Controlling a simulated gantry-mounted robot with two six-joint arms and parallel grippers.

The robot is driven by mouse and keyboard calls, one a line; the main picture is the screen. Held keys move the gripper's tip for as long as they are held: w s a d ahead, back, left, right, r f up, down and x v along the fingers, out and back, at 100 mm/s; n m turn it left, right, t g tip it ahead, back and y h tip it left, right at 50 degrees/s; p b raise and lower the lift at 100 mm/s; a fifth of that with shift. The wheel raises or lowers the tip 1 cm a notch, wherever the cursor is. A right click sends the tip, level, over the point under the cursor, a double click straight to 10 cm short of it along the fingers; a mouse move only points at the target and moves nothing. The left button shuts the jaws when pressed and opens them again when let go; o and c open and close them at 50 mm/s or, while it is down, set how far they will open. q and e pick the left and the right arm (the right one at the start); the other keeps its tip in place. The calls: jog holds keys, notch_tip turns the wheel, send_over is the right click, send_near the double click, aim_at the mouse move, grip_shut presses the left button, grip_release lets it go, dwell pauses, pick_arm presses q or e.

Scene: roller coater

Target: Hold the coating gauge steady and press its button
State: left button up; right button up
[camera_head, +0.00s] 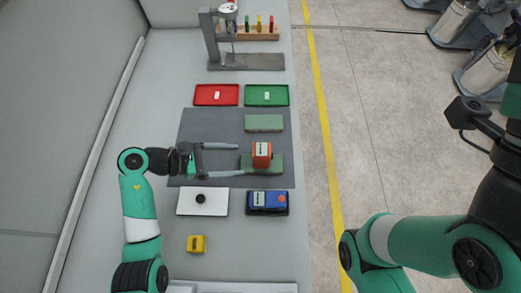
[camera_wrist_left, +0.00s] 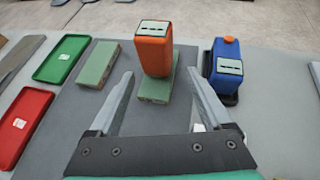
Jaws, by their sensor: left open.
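An orange handheld device (camera_head: 262,154) with a pale display on top stands upright on a green block (camera_head: 275,169); it also shows in the left wrist view (camera_wrist_left: 153,52). A blue device (camera_head: 262,200) with a display and an orange-red button (camera_head: 282,199) sits in a dark holder; it also shows in the left wrist view (camera_wrist_left: 226,70). I cannot tell which one is the coating gauge. My left gripper (camera_head: 240,160) is open, its two fingers pointing at the orange device from the left, one to each side of its line, apart from it. My right gripper is out of view.
A second green block (camera_head: 264,123) lies on the grey mat (camera_head: 210,125). Red (camera_head: 230,96) and green (camera_head: 252,101) trays, a grey stand (camera_head: 245,62), a white plate with a black knob (camera_head: 188,208) and a yellow block (camera_head: 197,244) surround the mat.

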aim_at(258, 159)
pick_arm(q)
jog(key=b+x, duration=0.2)
jog(key=x, duration=0.2)
jog(key=b+x, duration=0.3)
jog(key=x, duration=0.1)
jog(key=shift+w+a+f, duration=0.1)
jog(key=shift+w+f, duration=0.05)
jog(key=shift+f, duration=0.3)
jog(key=shift+w+d+f+b, duration=0.1)
jog(key=shift+w+d+b, duration=0.05)
jog(key=shift+d+b, duration=0.25)
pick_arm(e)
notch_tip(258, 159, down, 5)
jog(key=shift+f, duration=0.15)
pick_arm(q)
jog(key=c, duration=1.1)
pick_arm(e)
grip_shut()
